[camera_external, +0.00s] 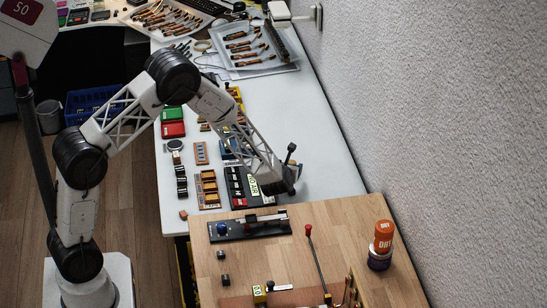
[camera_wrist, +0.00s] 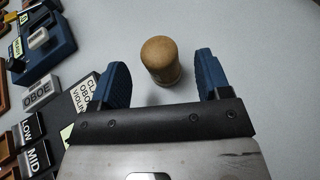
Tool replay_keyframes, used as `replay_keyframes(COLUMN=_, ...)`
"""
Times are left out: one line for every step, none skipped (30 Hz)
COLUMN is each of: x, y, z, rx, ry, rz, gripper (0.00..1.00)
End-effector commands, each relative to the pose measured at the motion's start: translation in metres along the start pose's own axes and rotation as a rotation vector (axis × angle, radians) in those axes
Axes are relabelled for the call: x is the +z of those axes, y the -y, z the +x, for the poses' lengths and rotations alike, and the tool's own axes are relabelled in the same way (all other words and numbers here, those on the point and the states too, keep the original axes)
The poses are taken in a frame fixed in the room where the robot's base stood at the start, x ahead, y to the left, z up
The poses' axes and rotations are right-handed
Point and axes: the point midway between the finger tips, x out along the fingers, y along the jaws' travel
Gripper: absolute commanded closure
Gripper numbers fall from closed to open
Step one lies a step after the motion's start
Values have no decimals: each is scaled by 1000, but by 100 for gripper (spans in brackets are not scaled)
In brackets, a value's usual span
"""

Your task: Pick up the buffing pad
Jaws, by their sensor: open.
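My gripper shows in the wrist view (camera_wrist: 162,75) with its two blue-padded fingers spread wide and nothing held. A rounded wooden piece (camera_wrist: 160,58) with a domed top stands on the pale table between the fingers, apart from both. I cannot tell for certain whether this is the buffing pad. In the external view my gripper (camera_external: 287,190) is low over the white table, beside the wooden board's back edge; the wooden piece is hidden there.
In the wrist view, labelled black blocks (camera_wrist: 38,95) and a blue holder (camera_wrist: 45,45) lie left. In the external view, a wooden board (camera_external: 350,225) with tools and an orange-capped bottle (camera_external: 383,237) is in front. The wall (camera_external: 440,110) borders the right. White table right of my gripper is clear.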

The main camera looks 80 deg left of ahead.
Motion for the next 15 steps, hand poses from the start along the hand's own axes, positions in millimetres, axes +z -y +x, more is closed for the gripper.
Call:
replay_keyframes(x=0, y=0, z=1, rx=0, ry=0, rz=0, gripper=30)
replay_keyframes(x=0, y=0, z=2, rx=0, ry=0, rz=0, gripper=30)
replay_keyframes(x=0, y=0, z=4, rx=0, ry=0, rz=0, gripper=30)
replay_keyframes(x=0, y=0, z=6, rx=1, ry=0, rz=0, gripper=30)
replay_keyframes(x=0, y=0, z=7, rx=1, ry=0, rz=0, gripper=30)
replay_keyframes(x=0, y=0, z=10, rx=1, ry=-1, rz=1, gripper=30)
replay_keyframes(x=0, y=0, z=13, rx=1, ry=-1, rz=1, gripper=30)
replay_keyframes(x=0, y=0, z=16, rx=1, ry=0, rz=1, gripper=30)
replay_keyframes(x=1, y=0, z=19, rx=1, ry=0, rz=0, gripper=30)
replay_keyframes(x=1, y=0, z=22, rx=1, ry=0, rz=0, gripper=30)
replay_keyframes(x=1, y=0, z=26, rx=1, ry=0, rz=0, gripper=30)
replay_keyframes(x=1, y=0, z=30, rx=1, ry=0, rz=0, gripper=30)
replay_keyframes(x=1, y=0, z=33, rx=1, ry=-1, rz=0, gripper=30)
replay_keyframes(x=0, y=0, z=36, rx=1, ry=-1, rz=0, gripper=30)
replay_keyframes(x=1, y=0, z=39, rx=1, ry=-1, rz=0, gripper=30)
